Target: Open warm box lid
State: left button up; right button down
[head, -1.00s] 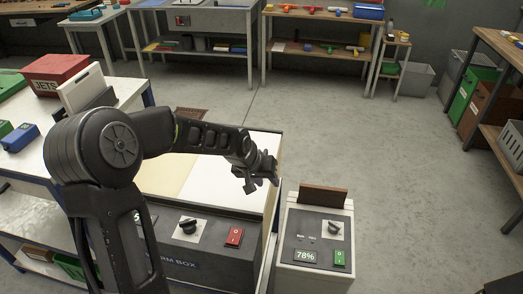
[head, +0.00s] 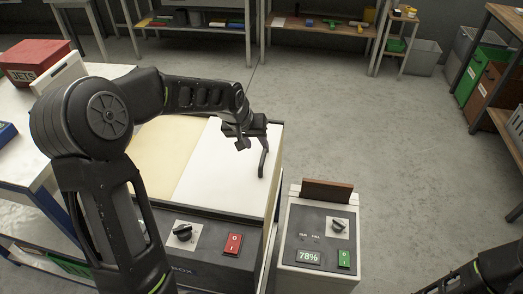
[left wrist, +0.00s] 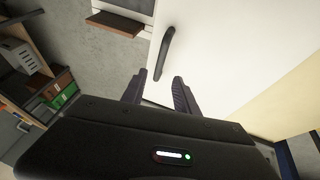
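The warm box (head: 205,262) has a dark front panel and a pale top, with a white lid section (head: 215,170) beside a cream section (head: 158,150). The lid looks shut. A dark curved handle (head: 263,160) stands near its right edge; it also shows in the left wrist view (left wrist: 165,52). My left gripper (head: 252,138) is over the lid, close to the far end of the handle. In the left wrist view its fingers (left wrist: 160,92) are spread and empty, with the handle ahead of them, apart. My right gripper is out of view; part of my right arm shows at lower right.
A small grey unit (head: 318,235) with a 78% display and brown flap stands right of the warm box. A white table (head: 100,72) with a red JETS box (head: 35,62) is at left. Shelves and bins line the right. The floor (head: 370,120) behind is clear.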

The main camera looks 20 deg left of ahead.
aim_at(263, 154)
pick_arm(q)
jog(key=p+x, duration=0.1)
jog(key=x, duration=0.6)
jog(key=shift+f, duration=0.15)
grip_shut()
dwell(1.2)
